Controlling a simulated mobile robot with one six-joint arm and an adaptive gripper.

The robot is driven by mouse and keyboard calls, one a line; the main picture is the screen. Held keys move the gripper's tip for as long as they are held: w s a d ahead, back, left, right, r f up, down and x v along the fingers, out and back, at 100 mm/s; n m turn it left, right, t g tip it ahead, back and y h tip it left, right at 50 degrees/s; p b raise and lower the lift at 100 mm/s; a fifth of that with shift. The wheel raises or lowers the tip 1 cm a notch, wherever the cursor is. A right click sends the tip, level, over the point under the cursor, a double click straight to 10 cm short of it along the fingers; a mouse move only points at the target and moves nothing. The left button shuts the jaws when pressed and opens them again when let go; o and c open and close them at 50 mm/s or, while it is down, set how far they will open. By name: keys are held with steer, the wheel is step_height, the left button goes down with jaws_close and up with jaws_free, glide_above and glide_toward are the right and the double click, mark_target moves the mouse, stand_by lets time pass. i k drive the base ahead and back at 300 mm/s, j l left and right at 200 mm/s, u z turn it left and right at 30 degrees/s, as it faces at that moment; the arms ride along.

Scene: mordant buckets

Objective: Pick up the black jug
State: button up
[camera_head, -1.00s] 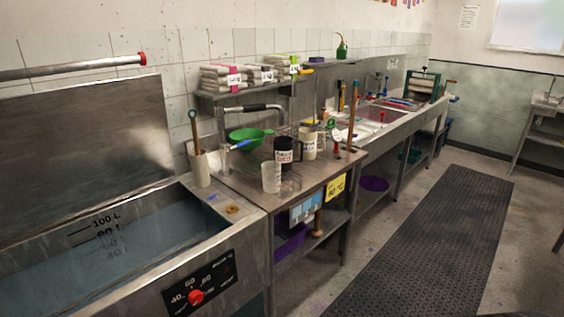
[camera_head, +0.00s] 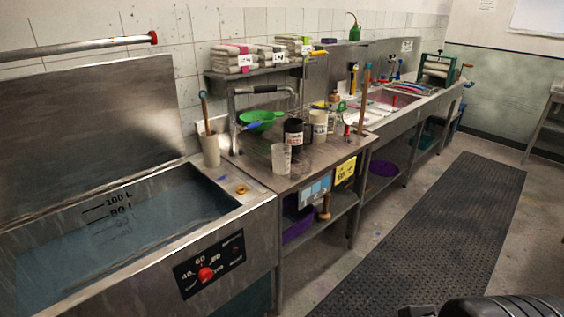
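The black jug (camera_head: 293,133) stands upright on the steel bench (camera_head: 262,178), with a pale label on its front. A clear beaker (camera_head: 281,158) stands just in front of it and to its left. A cream jug (camera_head: 318,125) stands behind it to the right. A green colander (camera_head: 260,121) lies at the back left. A dark part of my own arm shows at the bottom right corner, far from the jug. My gripper's fingers cannot be made out in this view.
A large water-filled steel tank (camera_head: 120,225) stands at the left. A pale pot holding a wooden-handled tool (camera_head: 211,150) stands on its far right corner. Folded cloth stacks (camera_head: 232,59) lie on a shelf above. A dark floor mat (camera_head: 440,235) runs along clear floor at the right.

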mark_target(294, 128)
steer(key=i+l+u, duration=0.15)
steer(key=i+l, duration=0.4)
steer(key=i, duration=0.45)
steer(key=i+l+u, duration=0.15)
steer(key=i+l, duration=0.55)
steer(key=i, duration=0.2)
steer(key=i+l+u, duration=0.15)
steer(key=i+l, duration=0.65)
steer(key=i, duration=0.1)
